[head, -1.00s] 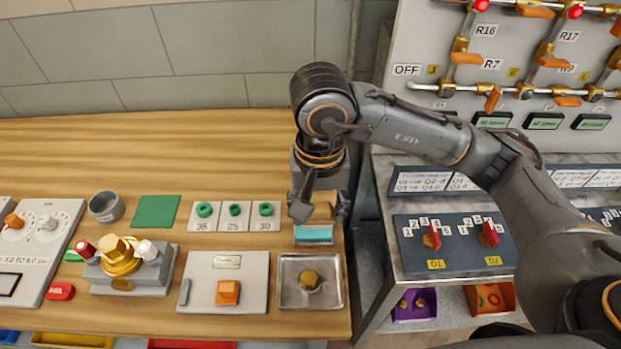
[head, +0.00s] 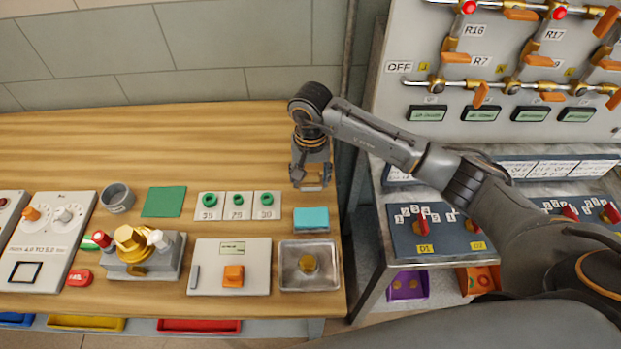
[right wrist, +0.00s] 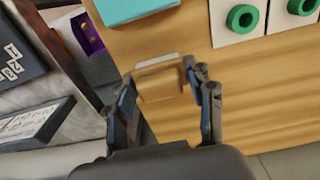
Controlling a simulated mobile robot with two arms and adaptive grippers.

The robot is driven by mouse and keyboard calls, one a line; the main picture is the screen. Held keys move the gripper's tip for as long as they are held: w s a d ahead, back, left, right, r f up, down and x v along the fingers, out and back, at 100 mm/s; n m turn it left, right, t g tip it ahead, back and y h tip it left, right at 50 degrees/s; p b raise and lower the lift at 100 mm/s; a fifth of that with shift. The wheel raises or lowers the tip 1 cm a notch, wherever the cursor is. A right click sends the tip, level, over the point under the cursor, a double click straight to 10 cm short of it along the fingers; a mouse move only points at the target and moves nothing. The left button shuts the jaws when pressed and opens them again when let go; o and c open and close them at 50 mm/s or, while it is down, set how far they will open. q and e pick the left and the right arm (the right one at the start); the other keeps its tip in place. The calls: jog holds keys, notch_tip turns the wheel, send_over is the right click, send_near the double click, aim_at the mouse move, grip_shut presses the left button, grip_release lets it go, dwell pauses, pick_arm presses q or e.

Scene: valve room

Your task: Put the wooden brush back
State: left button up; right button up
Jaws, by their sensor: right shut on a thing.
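The wooden brush (right wrist: 160,82) shows in the right wrist view as a tan block with a pale strip along one edge. My right gripper (right wrist: 160,80) is shut on it, one finger at each side. In the head view this gripper (head: 311,184) points down over the right end of the wooden bench, behind the turquoise block (head: 311,218). The brush is mostly hidden by the fingers there. I cannot tell whether it touches the bench top. My left gripper is not in view.
A metal tray (head: 338,268) with a brass piece lies in front of the turquoise block. Cards with green rings (head: 237,206) and a green mat (head: 163,202) lie to the left. A valve panel (head: 400,50) and console stand right. The bench's back is clear.

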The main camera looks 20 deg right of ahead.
jog(key=shift+s+f+p, duration=0.1)
jog(key=shift+f+p, duration=0.25)
jog(key=shift+f, duration=0.8)
jog(key=o, duration=0.7)
jog(key=shift+b, duration=0.35)
jog(key=shift+c, duration=0.2)
jog(key=o, duration=0.5)
jog(key=shift+c, duration=0.2)
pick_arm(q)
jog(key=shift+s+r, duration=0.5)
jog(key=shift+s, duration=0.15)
